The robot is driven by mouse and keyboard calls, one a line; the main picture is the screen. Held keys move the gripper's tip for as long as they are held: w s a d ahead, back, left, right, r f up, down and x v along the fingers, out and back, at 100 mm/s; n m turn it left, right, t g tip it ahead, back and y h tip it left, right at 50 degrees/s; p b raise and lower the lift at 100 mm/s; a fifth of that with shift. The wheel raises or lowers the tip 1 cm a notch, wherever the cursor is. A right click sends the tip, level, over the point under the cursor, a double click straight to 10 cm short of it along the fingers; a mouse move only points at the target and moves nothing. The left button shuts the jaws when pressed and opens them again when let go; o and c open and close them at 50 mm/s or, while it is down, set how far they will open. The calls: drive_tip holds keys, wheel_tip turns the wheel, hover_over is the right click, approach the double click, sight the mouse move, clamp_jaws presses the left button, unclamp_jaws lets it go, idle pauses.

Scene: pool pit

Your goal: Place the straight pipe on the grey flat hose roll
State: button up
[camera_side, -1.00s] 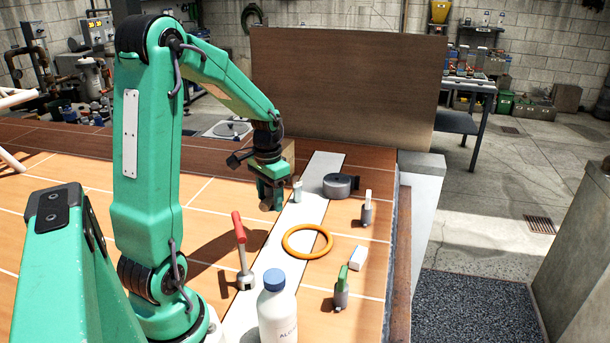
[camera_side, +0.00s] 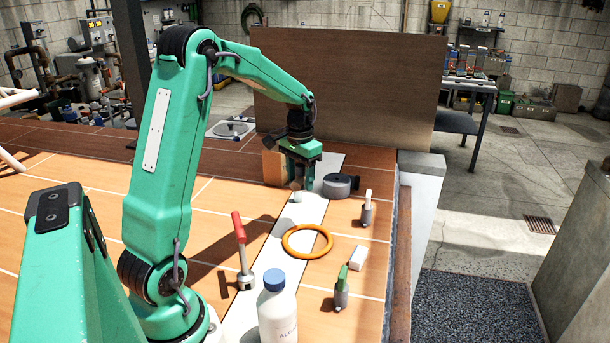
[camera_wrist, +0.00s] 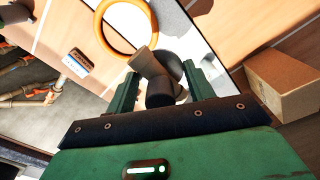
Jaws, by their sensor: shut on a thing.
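My gripper (camera_side: 303,182) is low over the white strip, between the cardboard box and the grey flat hose roll (camera_side: 340,185). The roll is a dark grey disc lying flat, just right of the gripper in the side view. In the wrist view my gripper (camera_wrist: 157,92) is shut on the straight pipe (camera_wrist: 160,93), whose dark end shows between the fingers. In the side view the pipe is mostly hidden by the fingers. The pipe is apart from the roll's top.
An orange ring (camera_side: 307,241), a red-handled tool (camera_side: 240,245), a white bottle (camera_side: 277,310), a green-handled valve (camera_side: 342,290), a white block (camera_side: 357,258) and a grey fitting (camera_side: 367,208) stand nearer the camera. The cardboard box (camera_side: 274,165) is close left. A board (camera_side: 345,90) stands behind.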

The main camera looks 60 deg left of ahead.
drive_tip(key=w+d+r, duration=0.1)
drive_tip(key=w, duration=0.6)
drive_tip(key=w+d+r, duration=0.2)
drive_tip(key=w, duration=0.6)
drive_tip(key=shift+d+n, duration=0.2)
drive_tip(key=shift+n, duration=0.2)
hover_over(329, 183)
wheel_tip(329, 183, down, 7)
drive_tip(key=shift+d+r, duration=0.1)
drive_tip(key=shift+f, duration=2.05)
drive_tip(key=shift+f, duration=0.15)
